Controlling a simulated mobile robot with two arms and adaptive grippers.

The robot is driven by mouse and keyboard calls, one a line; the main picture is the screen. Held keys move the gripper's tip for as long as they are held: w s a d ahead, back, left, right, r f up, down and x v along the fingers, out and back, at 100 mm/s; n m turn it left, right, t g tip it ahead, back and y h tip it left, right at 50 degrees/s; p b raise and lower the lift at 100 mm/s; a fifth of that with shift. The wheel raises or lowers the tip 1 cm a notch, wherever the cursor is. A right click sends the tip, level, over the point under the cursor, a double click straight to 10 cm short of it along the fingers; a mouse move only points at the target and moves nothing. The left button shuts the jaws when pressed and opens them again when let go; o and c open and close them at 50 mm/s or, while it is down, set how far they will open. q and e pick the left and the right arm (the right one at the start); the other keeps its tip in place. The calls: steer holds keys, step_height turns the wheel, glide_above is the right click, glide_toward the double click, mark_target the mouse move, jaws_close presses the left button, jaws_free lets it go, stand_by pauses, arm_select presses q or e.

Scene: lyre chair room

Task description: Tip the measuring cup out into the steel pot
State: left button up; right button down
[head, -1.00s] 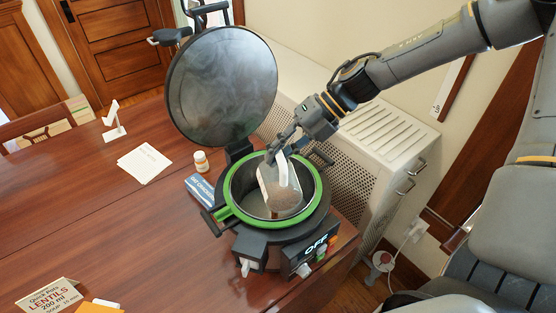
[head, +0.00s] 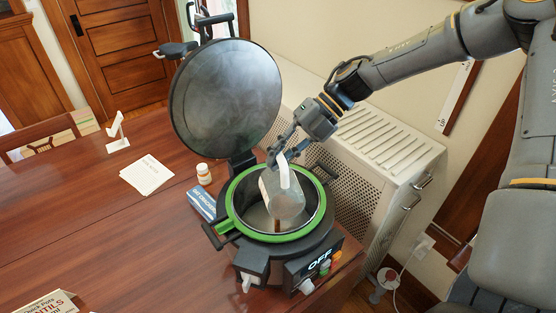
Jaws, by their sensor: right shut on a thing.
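The clear measuring cup (head: 284,205) with a white handle is tipped steeply, mouth down, inside the opening of the steel pot (head: 243,208). A small brown streak shows at its lower lip, above the pot's pale bottom. The pot sits in a black cooker with a green rim (head: 231,222). My right gripper (head: 279,156) is shut on the cup's white handle, just above the back of the pot. Its fingertips are partly hidden behind the handle. My left gripper is out of view.
The cooker's round lid (head: 226,97) stands open behind the pot, left of my right gripper. A pill bottle (head: 203,173), a blue box (head: 203,203) and white paper (head: 146,174) lie left of the cooker. A radiator cover (head: 375,135) stands behind right. The left table is mostly clear.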

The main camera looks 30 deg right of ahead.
steer(key=shift+w+d+f+b, duration=0.1)
steer(key=shift+w+f+b, duration=0.05)
steer(key=shift+w+b, duration=0.4)
steer(key=shift+w+d+m+g+b, duration=0.1)
steer(key=shift+w+m+g+b, duration=0.2)
steer(key=shift+w+g+b, duration=0.15)
steer(key=shift+r, duration=0.2)
